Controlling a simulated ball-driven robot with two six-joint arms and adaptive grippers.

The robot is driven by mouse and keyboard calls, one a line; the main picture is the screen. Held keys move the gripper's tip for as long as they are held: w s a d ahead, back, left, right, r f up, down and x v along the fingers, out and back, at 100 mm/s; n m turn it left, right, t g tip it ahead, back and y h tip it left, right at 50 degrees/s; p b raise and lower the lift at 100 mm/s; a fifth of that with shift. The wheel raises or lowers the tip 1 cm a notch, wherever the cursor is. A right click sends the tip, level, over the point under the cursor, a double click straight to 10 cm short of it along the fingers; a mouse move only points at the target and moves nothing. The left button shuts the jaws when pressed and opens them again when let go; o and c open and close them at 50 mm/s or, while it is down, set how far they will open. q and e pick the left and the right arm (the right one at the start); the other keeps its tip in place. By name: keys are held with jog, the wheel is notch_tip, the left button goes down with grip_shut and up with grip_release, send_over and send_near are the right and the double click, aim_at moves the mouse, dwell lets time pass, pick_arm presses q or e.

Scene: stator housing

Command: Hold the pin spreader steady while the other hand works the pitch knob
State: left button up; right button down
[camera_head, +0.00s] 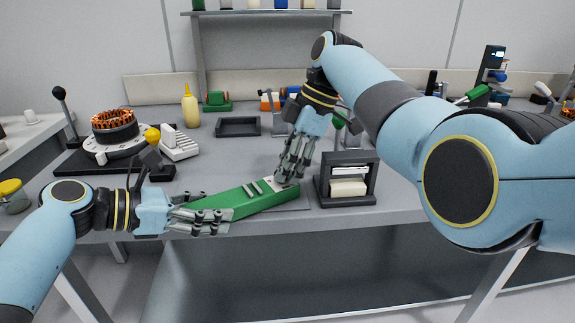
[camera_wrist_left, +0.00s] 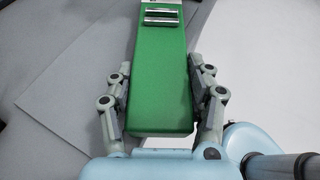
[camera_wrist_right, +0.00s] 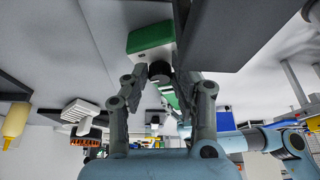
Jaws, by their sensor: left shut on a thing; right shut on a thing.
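The pin spreader is a long green body (camera_head: 252,200) lying at the front edge of the bench, angled up to the right. My left gripper (camera_head: 215,212) is shut on its near left end, one finger along each side. In the left wrist view the green body (camera_wrist_left: 160,60) runs away between the fingers, with metal bars (camera_wrist_left: 161,17) on top. My right gripper (camera_head: 290,177) points down at the spreader's far right end. In the right wrist view its fingers close on the dark pitch knob (camera_wrist_right: 160,72), beside a green block (camera_wrist_right: 150,38). The fingers hide the knob in the head view.
A dark open-fronted box (camera_head: 348,180) stands close right of my right gripper. Behind are an empty black tray (camera_head: 238,127), a yellow bottle (camera_head: 190,107) and a stator with copper windings (camera_head: 115,127) on a fixture. The bench's middle is fairly clear.

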dwell(0.3)
jog(key=shift+s+m+t, duration=0.2)
jog(key=shift+m+t, duration=0.4)
jog(key=shift+m, duration=0.85)
jog(key=shift+s+m+t, duration=0.15)
jog(key=shift+m+t, duration=0.45)
jog(key=shift+m, duration=0.85)
jog(key=shift+h, duration=0.3)
jog(key=c, duration=1.1)
grip_release()
jog(key=v, duration=1.2)
